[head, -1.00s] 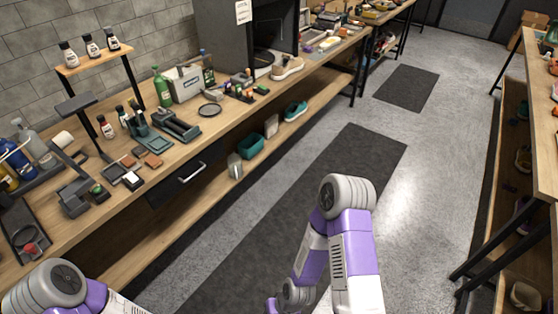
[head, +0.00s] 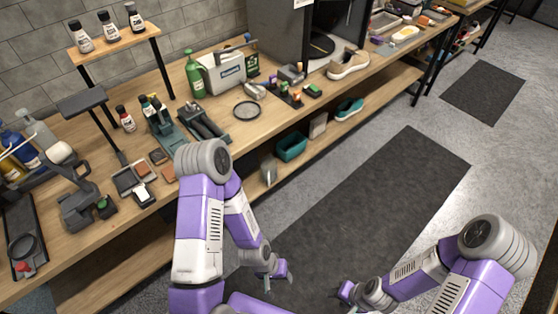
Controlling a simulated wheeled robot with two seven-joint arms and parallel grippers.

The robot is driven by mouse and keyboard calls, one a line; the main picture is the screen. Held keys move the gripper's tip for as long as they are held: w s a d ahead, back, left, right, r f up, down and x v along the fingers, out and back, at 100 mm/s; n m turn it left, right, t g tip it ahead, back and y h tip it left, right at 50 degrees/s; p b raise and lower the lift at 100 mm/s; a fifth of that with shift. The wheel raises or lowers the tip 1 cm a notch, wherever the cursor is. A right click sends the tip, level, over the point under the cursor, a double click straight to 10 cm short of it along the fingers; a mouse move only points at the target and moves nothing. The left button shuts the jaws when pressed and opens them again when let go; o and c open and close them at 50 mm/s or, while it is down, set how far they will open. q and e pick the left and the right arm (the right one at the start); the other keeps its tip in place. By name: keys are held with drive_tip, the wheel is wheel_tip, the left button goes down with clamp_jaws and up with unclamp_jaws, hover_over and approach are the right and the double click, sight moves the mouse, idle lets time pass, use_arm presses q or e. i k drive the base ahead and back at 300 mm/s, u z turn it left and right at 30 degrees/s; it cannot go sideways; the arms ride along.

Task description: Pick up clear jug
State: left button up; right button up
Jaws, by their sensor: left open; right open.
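I cannot identify a clear jug with certainty. A greyish, upright container (head: 268,171) on the lower shelf, left of a teal bin (head: 291,146), may be it, but it is small and partly behind my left arm. My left gripper (head: 279,274) hangs open and empty over the dark floor mat, in front of the bench and apart from that container. My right gripper (head: 346,292) is open and empty over the same mat, further right, near the bottom of the view.
The wooden bench (head: 112,235) is crowded with bottles, brushes and a grey caddy (head: 222,70). A green bottle (head: 194,77) stands beside the caddy. A teal shoe (head: 349,108) lies on the lower shelf. The floor mat (head: 385,190) is clear of objects.

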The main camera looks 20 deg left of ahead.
sight(269, 164)
drive_tip(key=u, duration=0.75)
drive_tip(key=i, duration=1.05)
drive_tip(key=u, duration=1.15)
